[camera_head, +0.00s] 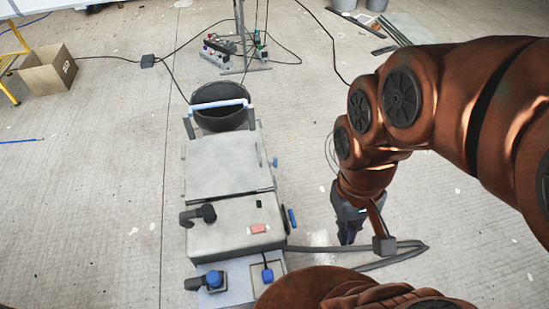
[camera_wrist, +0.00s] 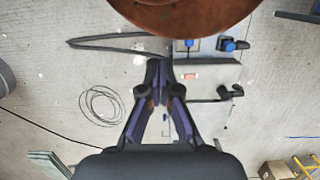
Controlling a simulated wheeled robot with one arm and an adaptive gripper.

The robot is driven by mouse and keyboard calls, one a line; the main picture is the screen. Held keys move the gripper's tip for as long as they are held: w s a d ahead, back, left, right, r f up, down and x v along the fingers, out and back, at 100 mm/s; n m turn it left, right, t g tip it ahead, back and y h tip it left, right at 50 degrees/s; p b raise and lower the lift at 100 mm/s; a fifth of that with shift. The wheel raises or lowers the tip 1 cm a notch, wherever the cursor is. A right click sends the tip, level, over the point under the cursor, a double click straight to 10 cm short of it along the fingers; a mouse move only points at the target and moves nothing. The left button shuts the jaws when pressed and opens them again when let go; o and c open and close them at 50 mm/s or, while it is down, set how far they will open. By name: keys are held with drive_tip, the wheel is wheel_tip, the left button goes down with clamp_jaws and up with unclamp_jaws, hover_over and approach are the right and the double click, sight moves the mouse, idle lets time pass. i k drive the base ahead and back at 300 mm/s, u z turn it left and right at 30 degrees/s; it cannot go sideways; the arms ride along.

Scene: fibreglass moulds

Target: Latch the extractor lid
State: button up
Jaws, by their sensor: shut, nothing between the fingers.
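The extractor is a grey box unit (camera_head: 212,238) in the middle of the head view. Its flat pale lid panel (camera_head: 228,165) lies behind the front section and looks down, though I cannot tell if it is fully seated. A small blue latch-like piece (camera_head: 276,162) is on the lid's right side, and a blue lever (camera_head: 291,218) is on the right side of the front section. My gripper (camera_head: 348,236) is to the right of the extractor, apart from it, pointing down. In the wrist view my gripper (camera_wrist: 158,66) has its fingertips together and empty, beside the box (camera_wrist: 208,90).
A red switch (camera_head: 258,229) and black handle (camera_head: 198,215) sit on top of the unit. A black bucket (camera_head: 221,108) stands behind it. A grey hose (camera_head: 400,256) loops over the floor at the right. A cardboard box (camera_head: 47,70) is at the far left.

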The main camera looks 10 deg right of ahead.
sight(274, 161)
drive_tip(key=k, duration=0.95)
drive_tip(key=z, duration=0.75)
drive_tip(key=i, duration=1.95)
drive_tip(key=u, duration=1.9)
